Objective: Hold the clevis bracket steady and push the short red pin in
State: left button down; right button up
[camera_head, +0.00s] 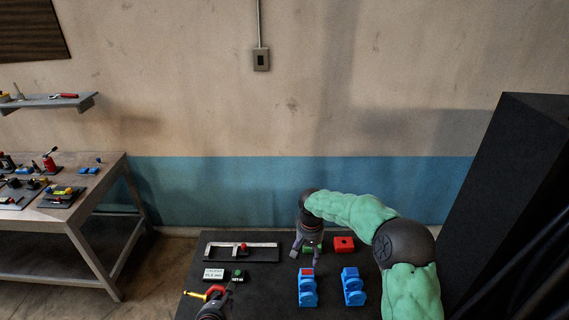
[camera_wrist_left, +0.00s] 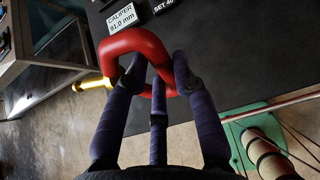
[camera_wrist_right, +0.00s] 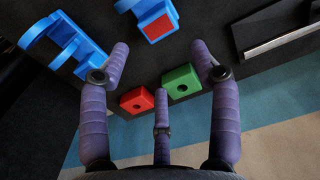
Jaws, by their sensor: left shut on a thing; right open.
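Two blue clevis-like brackets stand on the dark table, a left one (camera_head: 307,291) and a right one (camera_head: 353,288). The left one has a red square patch on its far end; I cannot tell if it is a pin. No short red pin can be made out. My right gripper (camera_head: 307,246) is open and empty above a green block with a hole (camera_wrist_right: 181,83). A red block with a hole (camera_head: 343,244) sits beside it. My left gripper (camera_wrist_left: 158,73) is shut on a red C-shaped frame with a yellow rod (camera_wrist_left: 130,40), away from the brackets.
A caliper-like tool on a dark plate (camera_head: 215,251) lies at the back left of the table. A white caliper label (camera_head: 213,274) and a small green-topped item (camera_head: 239,275) are in front. A tall black cabinet (camera_head: 510,190) stands at the right.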

aim_at(307, 271)
notch_tip(307, 271, down, 11)
jog(key=shift+f, duration=0.2)
dwell(0.5)
grip_shut()
dwell(0.3)
jog(key=c, duration=0.6)
grip_release()
jog(key=shift+c, duration=0.2)
grip_shut()
